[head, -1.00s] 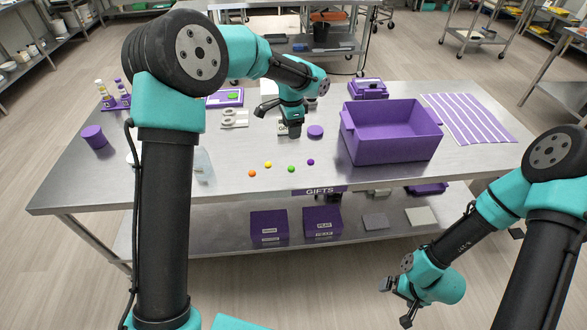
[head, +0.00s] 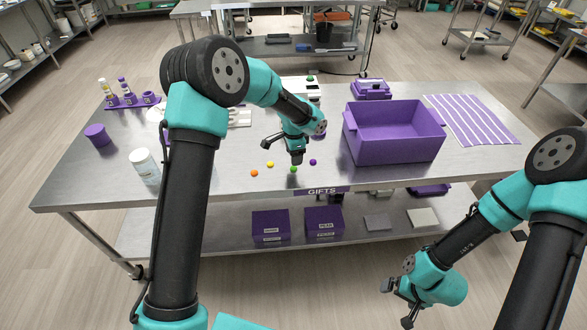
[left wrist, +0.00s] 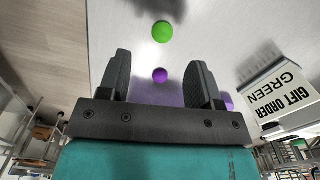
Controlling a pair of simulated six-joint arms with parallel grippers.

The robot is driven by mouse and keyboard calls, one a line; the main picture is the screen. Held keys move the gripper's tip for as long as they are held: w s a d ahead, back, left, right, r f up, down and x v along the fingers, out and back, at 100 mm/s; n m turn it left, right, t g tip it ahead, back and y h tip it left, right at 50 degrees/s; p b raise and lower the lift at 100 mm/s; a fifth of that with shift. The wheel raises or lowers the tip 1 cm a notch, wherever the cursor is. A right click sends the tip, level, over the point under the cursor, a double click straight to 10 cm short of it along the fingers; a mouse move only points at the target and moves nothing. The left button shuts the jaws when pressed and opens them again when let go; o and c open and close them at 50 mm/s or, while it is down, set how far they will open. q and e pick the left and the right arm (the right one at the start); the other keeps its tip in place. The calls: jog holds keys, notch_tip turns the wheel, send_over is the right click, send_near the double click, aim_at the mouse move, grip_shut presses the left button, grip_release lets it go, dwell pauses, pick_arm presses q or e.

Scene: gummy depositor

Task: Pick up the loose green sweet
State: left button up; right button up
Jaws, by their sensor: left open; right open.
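The loose green sweet (head: 293,169) lies on the steel table near its front edge, in a loose group with an orange sweet (head: 254,173), a yellow sweet (head: 270,164) and a purple sweet (head: 313,162). My left gripper (head: 284,153) is open and empty, low over the table just behind the green sweet. My right gripper (head: 397,301) is open, off the front of the table at lower right.
A purple bin (head: 392,152) stands right of the sweets, with a striped mat (head: 471,119) further right. A white-lidded jar (head: 145,166) stands at the left. A card reading "GIFT ORDER GREEN" (left wrist: 281,93) shows in the left wrist view. The table front around the sweets is clear.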

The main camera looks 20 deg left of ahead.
aim_at(293, 168)
pick_arm(q)
jog(key=shift+f, duration=0.25)
notch_tip(293, 168, down, 5)
jog(key=shift+w, duration=0.1)
dwell(0.5)
jog(key=shift+c, duration=0.4)
jog(key=c, duration=0.9)
